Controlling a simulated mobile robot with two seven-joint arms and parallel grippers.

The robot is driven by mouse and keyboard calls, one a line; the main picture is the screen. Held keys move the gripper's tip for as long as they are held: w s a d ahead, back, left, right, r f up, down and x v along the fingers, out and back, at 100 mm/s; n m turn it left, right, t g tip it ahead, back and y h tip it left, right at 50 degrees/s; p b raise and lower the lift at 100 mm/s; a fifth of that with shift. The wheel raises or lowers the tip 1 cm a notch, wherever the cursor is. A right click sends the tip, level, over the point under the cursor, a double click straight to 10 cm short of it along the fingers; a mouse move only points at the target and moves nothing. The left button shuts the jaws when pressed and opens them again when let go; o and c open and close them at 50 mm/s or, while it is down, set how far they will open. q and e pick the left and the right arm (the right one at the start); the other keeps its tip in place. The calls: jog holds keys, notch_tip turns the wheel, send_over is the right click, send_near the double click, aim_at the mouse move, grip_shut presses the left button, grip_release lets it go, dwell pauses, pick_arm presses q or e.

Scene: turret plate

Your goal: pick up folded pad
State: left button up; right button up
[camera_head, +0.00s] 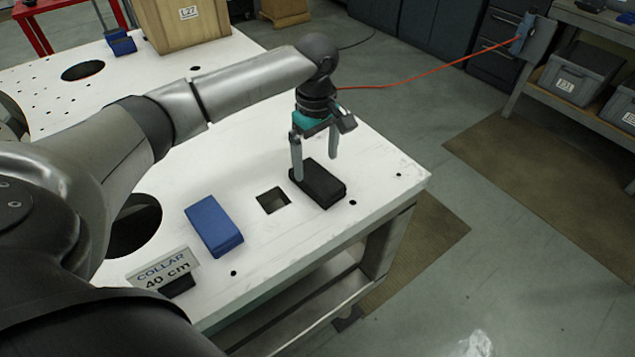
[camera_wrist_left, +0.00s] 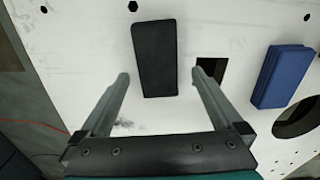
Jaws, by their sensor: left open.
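Two folded pads lie flat on the white table. The black folded pad (camera_head: 319,186) is near the table's right corner, and it also shows in the left wrist view (camera_wrist_left: 155,58). The blue folded pad (camera_head: 213,226) lies to its left, across a square hole; in the left wrist view it is at the right (camera_wrist_left: 283,76). My left gripper (camera_head: 315,168) is open and points down above the black pad. In the wrist view its fingertips (camera_wrist_left: 163,75) are spread on either side of the black pad, with nothing held. My right gripper is not seen.
The white table (camera_head: 384,164) has a square hole (camera_head: 273,200) between the pads and large round holes. A sign reading "COLLAR 40 cm" (camera_head: 163,268) stands near the front edge. A wooden box (camera_head: 182,30) stands at the back. An orange cable (camera_head: 430,75) runs behind.

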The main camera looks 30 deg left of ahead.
aim_at(317, 177)
pick_arm(q)
jog(key=shift+f, duration=0.55)
jog(key=f, duration=0.2)
jog(key=f+b, duration=0.1)
jog(key=f, duration=0.2)
jog(key=shift+w, duration=0.2)
jog(key=shift+r, duration=0.15)
jog(key=c, duration=1.2)
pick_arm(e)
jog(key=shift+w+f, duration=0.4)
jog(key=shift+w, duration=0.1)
pick_arm(q)
notch_tip(317, 177, up, 20)
jog(key=p, duration=0.2)
jog(key=shift+p, duration=0.4)
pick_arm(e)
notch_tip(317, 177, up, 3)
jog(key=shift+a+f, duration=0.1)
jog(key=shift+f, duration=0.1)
